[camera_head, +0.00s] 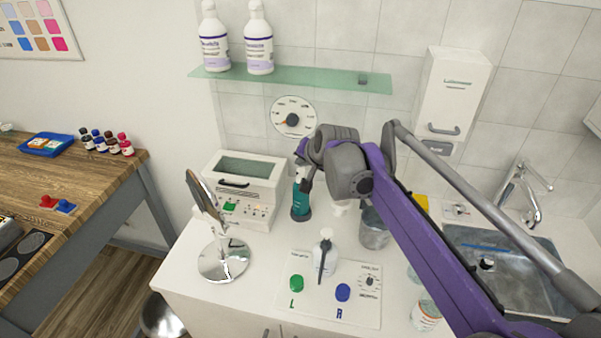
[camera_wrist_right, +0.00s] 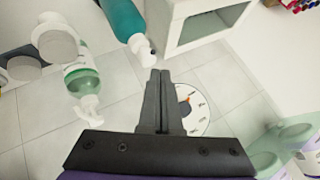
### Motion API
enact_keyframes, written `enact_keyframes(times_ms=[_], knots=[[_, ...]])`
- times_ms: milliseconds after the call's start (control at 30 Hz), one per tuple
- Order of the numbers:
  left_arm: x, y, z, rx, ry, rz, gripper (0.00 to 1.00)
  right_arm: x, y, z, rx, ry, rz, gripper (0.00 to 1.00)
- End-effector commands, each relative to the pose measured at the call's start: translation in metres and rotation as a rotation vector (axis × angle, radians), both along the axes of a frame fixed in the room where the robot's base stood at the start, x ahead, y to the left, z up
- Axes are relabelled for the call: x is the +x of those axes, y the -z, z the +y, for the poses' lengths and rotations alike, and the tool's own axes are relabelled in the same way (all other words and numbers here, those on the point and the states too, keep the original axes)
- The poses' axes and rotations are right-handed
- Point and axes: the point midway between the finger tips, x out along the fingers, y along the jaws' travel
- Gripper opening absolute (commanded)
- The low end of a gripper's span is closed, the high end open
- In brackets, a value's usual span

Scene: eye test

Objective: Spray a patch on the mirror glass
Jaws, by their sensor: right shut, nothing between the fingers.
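A round tabletop mirror (camera_head: 204,194) on a shiny round stand (camera_head: 223,262) is at the left of the white counter. Its glass is seen nearly edge-on. A teal bottle (camera_head: 300,205) stands on the counter to the right of the mirror, in front of the dial's wall; a teal bottle also shows at the top of the right wrist view (camera_wrist_right: 122,18). My right gripper (camera_head: 307,182) is shut and empty, close beside the upper part of the teal bottle; its closed fingers (camera_wrist_right: 158,74) show in the right wrist view. Contact cannot be told. My left gripper is not in view.
A white box appliance (camera_head: 235,212) stands behind the mirror. A white pump bottle (camera_head: 325,250) stands on a marked panel (camera_head: 310,310) with green and blue knobs. A metal cup (camera_head: 374,235) and a sink (camera_head: 510,275) are to the right. A glass shelf (camera_head: 300,80) holds two bottles above.

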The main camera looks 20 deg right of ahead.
Motion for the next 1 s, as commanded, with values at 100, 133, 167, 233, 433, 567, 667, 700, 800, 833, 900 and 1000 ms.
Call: enact_keyframes(times_ms=[100, 133, 167, 233, 433, 567, 667, 700, 800, 833, 900, 1000], knots=[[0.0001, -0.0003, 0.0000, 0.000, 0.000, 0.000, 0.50, 0.0001, -0.0004, 0.0001, 0.000, 0.000, 0.000, 0.00], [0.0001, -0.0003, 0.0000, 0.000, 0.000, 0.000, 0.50, 0.0001, -0.0004, 0.0001, 0.000, 0.000, 0.000, 0.00], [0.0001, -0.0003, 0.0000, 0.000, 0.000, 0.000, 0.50, 0.0002, -0.0003, 0.0001, 0.000, 0.000, 0.000, 0.00], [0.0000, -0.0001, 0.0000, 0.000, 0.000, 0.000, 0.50, 0.0001, -0.0001, 0.0000, 0.000, 0.000, 0.000, 0.00], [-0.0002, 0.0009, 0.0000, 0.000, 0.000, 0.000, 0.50, 0.0000, 0.0018, 0.0000, 0.000, 0.000, 0.000, 0.00], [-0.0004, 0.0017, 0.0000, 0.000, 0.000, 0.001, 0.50, 0.0001, 0.0035, 0.0000, 0.000, 0.000, 0.000, 0.00], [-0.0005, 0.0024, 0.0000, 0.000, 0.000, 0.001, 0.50, 0.0001, 0.0046, 0.0000, 0.000, 0.000, 0.000, 0.00], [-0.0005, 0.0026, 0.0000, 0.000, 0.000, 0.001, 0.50, 0.0001, 0.0052, 0.0001, 0.000, 0.000, 0.000, 0.00], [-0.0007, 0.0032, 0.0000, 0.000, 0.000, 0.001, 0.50, 0.0001, 0.0064, 0.0000, 0.000, 0.000, 0.000, 0.00], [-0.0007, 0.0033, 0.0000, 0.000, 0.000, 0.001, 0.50, 0.0001, 0.0067, 0.0001, 0.000, 0.000, 0.000, 0.00], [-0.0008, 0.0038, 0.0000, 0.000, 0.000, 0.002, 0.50, 0.0001, 0.0076, 0.0000, 0.000, 0.000, 0.000, 0.00], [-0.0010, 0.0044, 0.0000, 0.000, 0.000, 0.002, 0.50, 0.0001, 0.0088, 0.0001, 0.000, 0.000, 0.000, 0.00]])
